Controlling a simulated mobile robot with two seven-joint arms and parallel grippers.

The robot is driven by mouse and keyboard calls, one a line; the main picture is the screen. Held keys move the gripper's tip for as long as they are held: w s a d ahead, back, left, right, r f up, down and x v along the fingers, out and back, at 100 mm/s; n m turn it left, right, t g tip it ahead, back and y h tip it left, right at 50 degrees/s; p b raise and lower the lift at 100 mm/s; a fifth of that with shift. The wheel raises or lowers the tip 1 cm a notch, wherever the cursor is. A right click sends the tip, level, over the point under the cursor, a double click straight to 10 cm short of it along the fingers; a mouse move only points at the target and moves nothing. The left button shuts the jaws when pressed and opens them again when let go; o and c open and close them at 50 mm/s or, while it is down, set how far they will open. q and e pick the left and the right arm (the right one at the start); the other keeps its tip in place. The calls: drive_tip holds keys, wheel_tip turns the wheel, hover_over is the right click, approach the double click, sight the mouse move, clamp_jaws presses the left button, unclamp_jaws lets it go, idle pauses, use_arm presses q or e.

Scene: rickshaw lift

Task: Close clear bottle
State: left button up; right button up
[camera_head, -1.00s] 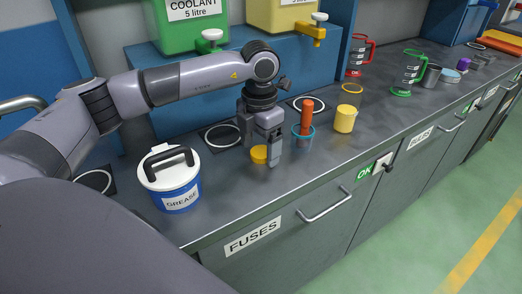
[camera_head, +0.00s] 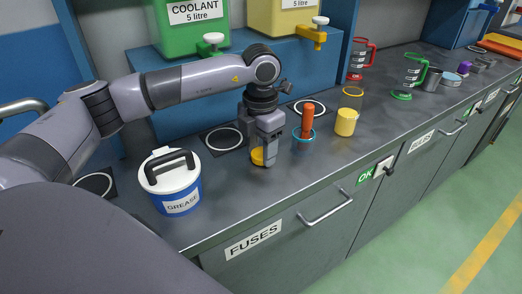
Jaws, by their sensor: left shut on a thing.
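A small yellow lid (camera_head: 258,156) is low over the worktop, partly hidden by my left gripper (camera_head: 265,155). The gripper points down and is shut on the lid. To its right, a clear vessel with a teal rim holds an upright orange-red piece (camera_head: 308,119). Further right is a clear bottle, with a yellow ring (camera_head: 350,91) above a yellow lower part (camera_head: 346,121); its clear wall is hard to make out, so I cannot tell if these are one piece. My right gripper is not in view.
A grease tub (camera_head: 171,184) stands on the grey worktop (camera_head: 235,188) at left. Red (camera_head: 360,60) and green (camera_head: 411,74) jugs stand further back. The front strip is clear.

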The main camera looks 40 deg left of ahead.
use_arm(q)
wheel_tip(320, 180, up, 14)
wheel_tip(320, 180, up, 6)
drive_tip(key=p, duration=0.2)
hover_over(261, 154)
drive_tip(key=shift+f, duration=0.15)
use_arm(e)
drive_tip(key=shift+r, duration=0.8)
